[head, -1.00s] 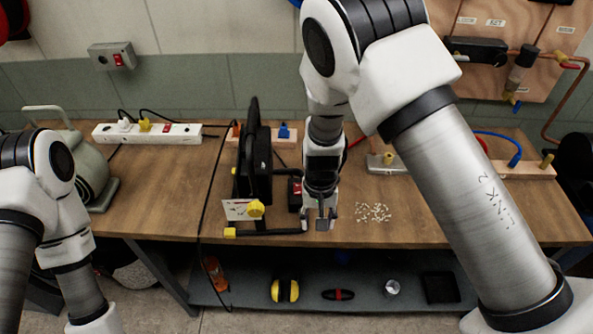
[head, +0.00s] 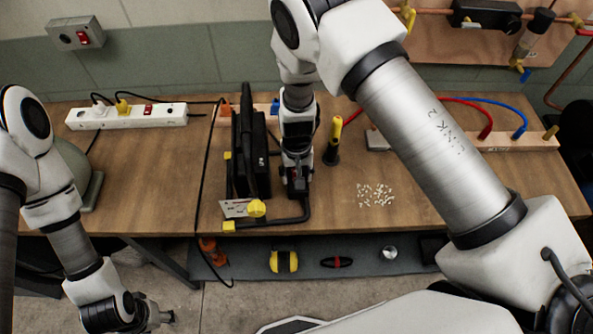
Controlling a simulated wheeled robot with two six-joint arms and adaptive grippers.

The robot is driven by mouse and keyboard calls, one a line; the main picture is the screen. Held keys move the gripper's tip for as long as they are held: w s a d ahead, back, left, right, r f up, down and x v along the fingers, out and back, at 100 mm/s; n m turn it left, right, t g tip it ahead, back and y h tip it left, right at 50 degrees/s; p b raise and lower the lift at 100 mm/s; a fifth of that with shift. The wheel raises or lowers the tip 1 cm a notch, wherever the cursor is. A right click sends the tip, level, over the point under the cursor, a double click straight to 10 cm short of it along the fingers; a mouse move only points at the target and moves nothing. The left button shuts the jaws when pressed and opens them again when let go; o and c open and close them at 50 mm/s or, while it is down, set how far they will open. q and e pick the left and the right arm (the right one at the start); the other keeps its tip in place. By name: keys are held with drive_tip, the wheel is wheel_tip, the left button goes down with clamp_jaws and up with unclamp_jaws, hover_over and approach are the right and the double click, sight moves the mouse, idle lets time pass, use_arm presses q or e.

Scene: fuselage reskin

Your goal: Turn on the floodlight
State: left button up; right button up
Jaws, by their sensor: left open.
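The black floodlight (head: 249,150) stands on the bench on a black tube stand with yellow feet and a yellow knob (head: 257,208). It is seen nearly edge-on. My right gripper (head: 298,188) points down just right of the floodlight, low over the stand's right side. A small dark box with a red part showed there earlier and is now hidden by this gripper. Its fingers are too dark and small to tell open from shut. My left gripper (head: 164,318) is open and empty, low at the bottom left, in front of the bench and away from the floodlight.
A wall box (head: 76,34) has a red switch. A black cable (head: 204,170) hangs over the bench edge.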

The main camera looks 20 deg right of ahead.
drive_tip(key=shift+s+r, duration=0.4)
drive_tip(key=shift+s, duration=0.15)
clamp_jaws()
drive_tip(key=shift+w+f, duration=0.2)
drive_tip(key=shift+w, duration=0.05)
drive_tip(key=shift+w+f+b, duration=0.1)
drive_tip(key=shift+b, duration=0.55)
drive_tip(key=shift+g+b, duration=0.4)
drive_tip(key=shift+g, duration=0.2)
drive_tip(key=shift+w+r+g+y+b, duration=0.15)
drive_tip(key=shift+r+g+y+b, duration=0.15)
drive_tip(key=shift+g, duration=0.5)
use_arm(q)
drive_tip(key=shift+s+f, duration=0.25)
drive_tip(key=shift+f, duration=0.35)
drive_tip(key=shift+s+f, duration=0.2)
drive_tip(key=shift+f, duration=0.4)
